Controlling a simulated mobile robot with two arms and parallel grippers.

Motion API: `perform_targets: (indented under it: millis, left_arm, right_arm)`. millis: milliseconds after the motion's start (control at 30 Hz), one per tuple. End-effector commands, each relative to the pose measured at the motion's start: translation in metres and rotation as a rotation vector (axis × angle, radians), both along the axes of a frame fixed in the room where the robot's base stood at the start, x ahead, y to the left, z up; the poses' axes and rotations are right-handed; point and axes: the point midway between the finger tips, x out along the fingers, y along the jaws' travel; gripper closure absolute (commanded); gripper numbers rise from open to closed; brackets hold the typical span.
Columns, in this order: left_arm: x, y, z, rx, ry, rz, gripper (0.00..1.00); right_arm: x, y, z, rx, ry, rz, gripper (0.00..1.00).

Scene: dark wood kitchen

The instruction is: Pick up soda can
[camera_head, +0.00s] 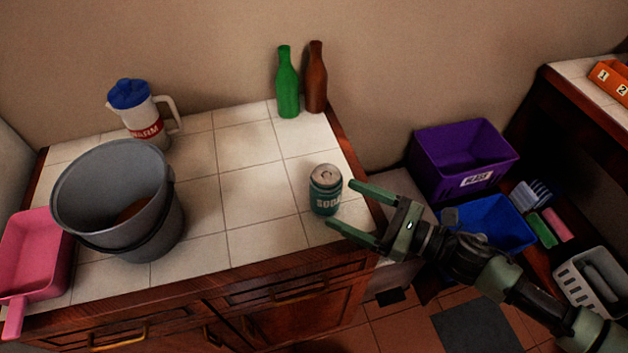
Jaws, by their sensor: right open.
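A green soda can (325,190) with a silver top stands upright on the white tiled counter (250,235), near its right edge. My right gripper (341,204) comes in from the right with its fingers open. One fingertip is at the can's right side and the other is near its lower front. I cannot tell whether either finger touches the can. My left gripper is not in view.
A grey bucket (75,190), a pink dustpan (40,265) and a blue-lidded pitcher (142,118) stand on the left. Green (287,88) and brown (315,85) bottles stand at the back. Purple (465,150) and blue (500,225) bins are right of the counter. The counter's middle is clear.

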Motion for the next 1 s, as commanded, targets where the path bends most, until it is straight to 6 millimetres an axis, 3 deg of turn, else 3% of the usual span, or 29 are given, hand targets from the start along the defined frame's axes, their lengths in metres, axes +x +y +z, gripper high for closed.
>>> perform_targets:
  millis: [100, 400, 700, 1000]
  left_arm:
    - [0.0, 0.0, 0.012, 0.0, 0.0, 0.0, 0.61]
    - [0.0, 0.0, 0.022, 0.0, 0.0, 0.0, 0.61]
    - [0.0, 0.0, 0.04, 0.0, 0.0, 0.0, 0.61]
    - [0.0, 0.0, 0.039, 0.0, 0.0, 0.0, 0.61]
  right_arm:
    - [0.011, 0.021, 0.005, 0.002, -0.002, 0.001, 0.2]
    - [0.023, 0.044, 0.003, 0.003, 0.001, -0.002, 0.2]
    - [0.042, 0.081, 0.002, 0.002, 0.001, -0.002, 0.2]
    - [0.043, 0.084, -0.001, 0.0, 0.002, -0.002, 0.23]
